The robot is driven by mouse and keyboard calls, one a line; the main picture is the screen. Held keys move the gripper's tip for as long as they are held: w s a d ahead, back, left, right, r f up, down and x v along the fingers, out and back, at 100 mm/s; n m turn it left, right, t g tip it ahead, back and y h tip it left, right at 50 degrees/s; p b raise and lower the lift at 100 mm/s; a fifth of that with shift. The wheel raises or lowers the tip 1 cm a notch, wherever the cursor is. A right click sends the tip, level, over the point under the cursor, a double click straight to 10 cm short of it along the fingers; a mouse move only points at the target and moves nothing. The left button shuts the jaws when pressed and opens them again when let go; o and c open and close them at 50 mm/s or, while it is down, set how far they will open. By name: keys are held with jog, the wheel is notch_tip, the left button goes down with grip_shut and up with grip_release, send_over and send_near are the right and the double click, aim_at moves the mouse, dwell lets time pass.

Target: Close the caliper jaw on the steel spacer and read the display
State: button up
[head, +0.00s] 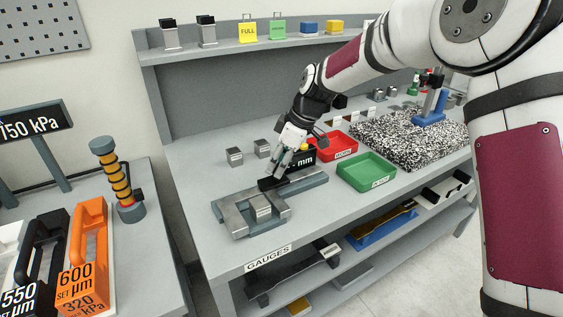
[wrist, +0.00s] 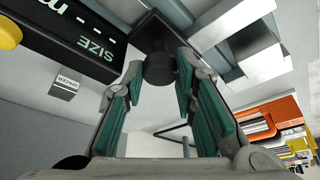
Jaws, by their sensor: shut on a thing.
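The grey steel caliper (head: 232,214) lies on the bench, with a black knob slide (head: 268,184) on its beam. A small labelled steel block (head: 261,207), apparently the spacer, sits by the jaws; I cannot tell if both jaws touch it. My gripper (head: 279,177) points down at the slide. In the wrist view my gripper (wrist: 160,72) is shut on the round black knob (wrist: 160,70), which is between the fingertips. The black display (wrist: 70,38) reads SIZE with dashes, and its end is cut off. Steel caliper parts (wrist: 240,45) show at upper right.
Two steel blocks (head: 235,157) stand behind the caliper. A red tray (head: 340,147) and a green tray (head: 366,172) lie to the right, near a speckled slab (head: 400,138). A yellow button (wrist: 8,32) is on the display box. The bench front is clear.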

aim_at(264, 184)
jog(key=a, duration=0.1)
jog(key=s+a, duration=0.2)
jog(key=shift+s+a, duration=0.25)
jog(key=shift+a, duration=0.1)
jog(key=o, duration=0.7)
jog(key=shift+v, duration=6)
